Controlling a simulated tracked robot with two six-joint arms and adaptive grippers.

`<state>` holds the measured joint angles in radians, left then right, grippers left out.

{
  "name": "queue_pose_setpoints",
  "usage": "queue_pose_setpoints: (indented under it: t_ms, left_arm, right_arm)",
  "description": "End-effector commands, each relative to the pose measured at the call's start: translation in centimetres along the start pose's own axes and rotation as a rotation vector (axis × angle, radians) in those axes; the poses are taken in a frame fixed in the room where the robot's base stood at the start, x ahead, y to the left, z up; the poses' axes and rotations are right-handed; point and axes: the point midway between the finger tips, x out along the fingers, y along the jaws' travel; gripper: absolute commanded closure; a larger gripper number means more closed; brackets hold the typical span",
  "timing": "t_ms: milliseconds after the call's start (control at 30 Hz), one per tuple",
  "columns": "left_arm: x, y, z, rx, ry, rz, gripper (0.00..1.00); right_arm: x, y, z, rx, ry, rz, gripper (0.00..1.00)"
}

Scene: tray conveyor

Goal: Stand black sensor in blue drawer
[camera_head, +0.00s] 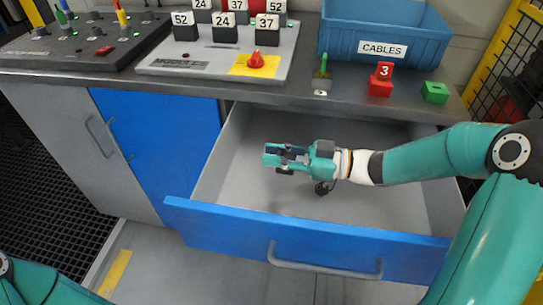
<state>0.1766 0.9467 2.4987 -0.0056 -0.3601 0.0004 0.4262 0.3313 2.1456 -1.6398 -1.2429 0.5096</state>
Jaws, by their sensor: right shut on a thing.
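The blue-fronted drawer (300,240) is pulled open below the worktop, and its grey floor looks bare. My right gripper (271,156) reaches in from the right, over the inside of the drawer, pointing left. It is shut on a small dark thing, apparently the black sensor (288,153), which is mostly hidden by the fingers. I cannot tell whether the sensor touches the drawer floor. A small black part shows just below my right wrist. My left gripper is out of view; only part of my left arm shows at the lower left.
The worktop above the drawer holds a blue CABLES bin (385,28), a red block marked 3 (380,82), a green block (435,92), a grey panel with numbered blocks (160,66) and a dark control panel (105,62). A yellow-framed mesh stands at the right.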

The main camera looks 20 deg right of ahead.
Motion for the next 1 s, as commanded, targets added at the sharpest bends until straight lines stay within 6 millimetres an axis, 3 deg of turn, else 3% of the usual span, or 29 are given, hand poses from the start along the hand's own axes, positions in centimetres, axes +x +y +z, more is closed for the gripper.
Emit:
queue_pose_setpoints:
  t_ms: [600, 633, 767, 1000]
  left_arm:
    - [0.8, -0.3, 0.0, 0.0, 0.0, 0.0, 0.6]
    - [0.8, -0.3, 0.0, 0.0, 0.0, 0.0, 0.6]
    - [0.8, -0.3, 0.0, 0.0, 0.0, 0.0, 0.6]
    - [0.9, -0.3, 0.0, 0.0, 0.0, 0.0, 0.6]
  right_arm:
    - [0.0, -0.1, 1.7, 0.011, -0.008, -0.001, 1.0]
    - [0.0, -0.1, 1.8, 0.011, -0.008, -0.001, 0.74]
    - [0.0, -0.1, 1.8, 0.012, -0.009, -0.002, 0.53]
    - [-0.1, -0.1, 1.9, 0.013, -0.01, -0.002, 0.53]
